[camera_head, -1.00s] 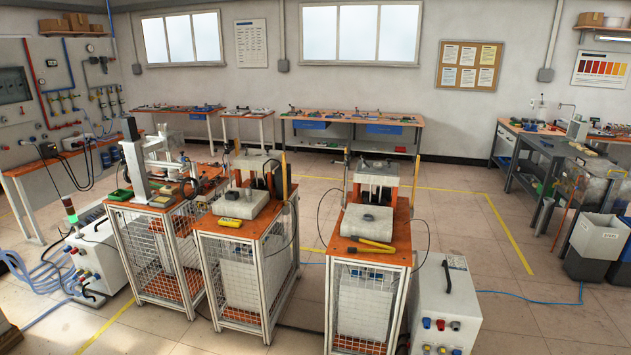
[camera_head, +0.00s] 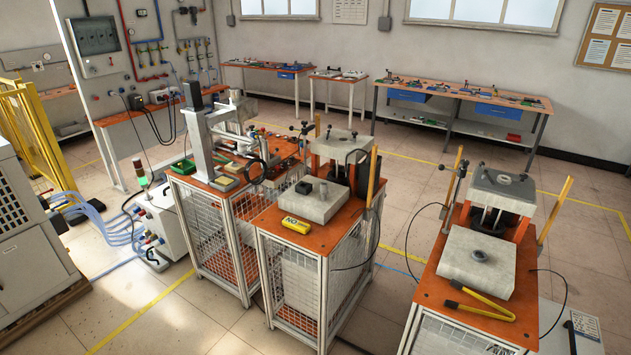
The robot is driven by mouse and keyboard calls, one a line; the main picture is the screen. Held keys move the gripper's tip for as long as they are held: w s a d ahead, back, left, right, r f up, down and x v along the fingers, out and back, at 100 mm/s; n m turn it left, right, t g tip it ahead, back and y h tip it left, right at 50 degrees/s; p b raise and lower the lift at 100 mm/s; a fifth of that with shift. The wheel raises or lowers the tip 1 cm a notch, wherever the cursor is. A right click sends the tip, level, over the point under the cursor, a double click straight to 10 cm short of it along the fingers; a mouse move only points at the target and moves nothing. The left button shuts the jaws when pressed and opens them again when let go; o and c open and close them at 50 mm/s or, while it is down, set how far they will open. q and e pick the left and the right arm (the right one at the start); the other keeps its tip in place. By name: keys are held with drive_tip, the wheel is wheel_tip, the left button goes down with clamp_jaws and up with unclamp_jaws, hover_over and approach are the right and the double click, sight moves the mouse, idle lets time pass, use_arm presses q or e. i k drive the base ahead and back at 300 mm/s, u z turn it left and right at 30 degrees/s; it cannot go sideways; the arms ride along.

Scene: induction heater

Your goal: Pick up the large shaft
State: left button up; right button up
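I cannot pick out a large shaft with certainty. A small dark round part (camera_head: 479,256) sits on the grey block (camera_head: 470,275) of the right-hand press station. A small dark block (camera_head: 303,187) lies on the grey block (camera_head: 318,203) of the middle station. Dark cylindrical parts (camera_head: 489,217) show beneath the upper plate of the right-hand station, partly hidden. Neither of my grippers shows in the head view.
A white control box (camera_head: 165,220) with blue hoses stands left. Workbenches (camera_head: 455,93) line the back wall. Open floor lies at front left.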

sight(323, 191)
drive_tip(key=u, duration=0.3)
drive_tip(key=i, duration=0.45)
drive_tip(key=u, duration=0.55)
drive_tip(key=i, duration=1.5)
drive_tip(key=z, duration=0.5)
